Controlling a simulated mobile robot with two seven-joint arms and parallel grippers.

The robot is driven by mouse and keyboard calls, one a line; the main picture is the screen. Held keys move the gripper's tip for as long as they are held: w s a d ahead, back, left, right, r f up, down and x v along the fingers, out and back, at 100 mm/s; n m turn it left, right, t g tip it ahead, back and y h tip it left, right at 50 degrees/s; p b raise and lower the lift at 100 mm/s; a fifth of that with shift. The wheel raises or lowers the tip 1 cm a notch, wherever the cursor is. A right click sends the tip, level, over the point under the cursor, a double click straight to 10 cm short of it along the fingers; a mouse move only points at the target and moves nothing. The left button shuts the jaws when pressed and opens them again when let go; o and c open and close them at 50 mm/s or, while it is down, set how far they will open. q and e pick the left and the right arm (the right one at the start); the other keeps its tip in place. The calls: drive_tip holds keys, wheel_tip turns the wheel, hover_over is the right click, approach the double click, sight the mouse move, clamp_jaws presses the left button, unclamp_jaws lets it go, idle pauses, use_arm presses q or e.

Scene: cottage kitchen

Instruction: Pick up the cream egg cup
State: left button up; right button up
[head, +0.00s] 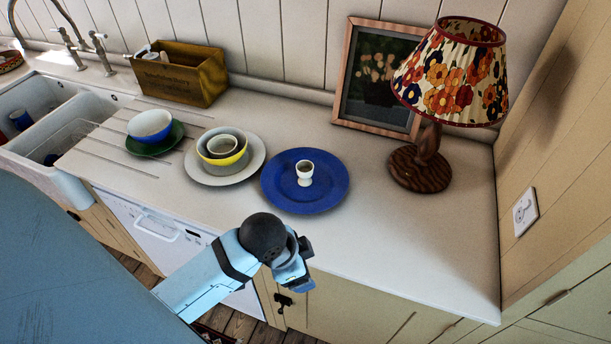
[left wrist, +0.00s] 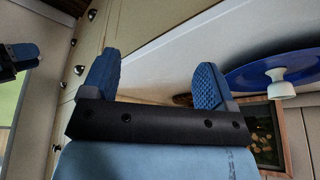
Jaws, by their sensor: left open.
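The cream egg cup (head: 305,174) stands upright on a blue plate (head: 331,194) on the worktop. In the left wrist view the egg cup (left wrist: 281,82) and the blue plate (left wrist: 250,74) show at the right, beyond the fingers. My left gripper (head: 297,268) is at the worktop's front edge, on the near side of the plate and apart from the cup. Its two fingers (left wrist: 153,85) are spread with nothing between them. What looks like part of my right gripper (left wrist: 18,58) shows at the left edge of the wrist view, cut off; its opening cannot be seen.
A flowered lamp (head: 428,155) and a framed picture (head: 377,82) stand behind and right of the plate. Stacked bowls (head: 222,148) on a pale plate and a blue bowl (head: 150,125) on a green plate stand left. The right front worktop (head: 420,240) is clear.

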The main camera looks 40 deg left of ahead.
use_arm(q)
drive_tip(key=w+m, duration=0.4)
drive_tip(key=w, duration=0.1)
drive_tip(key=w+d+m+g, duration=0.1)
drive_tip(key=w+m, duration=0.1)
drive_tip(key=w, duration=0.1)
drive_tip(key=shift+d+r, duration=0.1)
drive_tip(key=shift+r, duration=0.25)
drive_tip(key=w+a+r+m+g+y, duration=0.1)
drive_tip(key=w+a+r+m, duration=0.35)
drive_tip(key=w+a, duration=0.45)
drive_tip(key=w+a+r+m+g+y, duration=0.1)
drive_tip(key=w+a+r+m+g, duration=0.1)
drive_tip(key=w+a+r+m, duration=0.35)
drive_tip(key=n, duration=0.2)
hover_over(305, 166)
drive_tip(key=s, duration=0.1)
drive_tip(key=f, duration=0.5)
drive_tip(key=d+f+p, duration=0.1)
drive_tip(key=f, duration=0.1)
drive_tip(key=shift+s+f, duration=0.2)
drive_tip(key=shift+f, duration=0.05)
drive_tip(key=shift+s+f+p, duration=0.1)
drive_tip(key=shift+f+p, duration=0.5)
drive_tip(key=shift+f, duration=2.05)
drive_tip(key=c, duration=1)
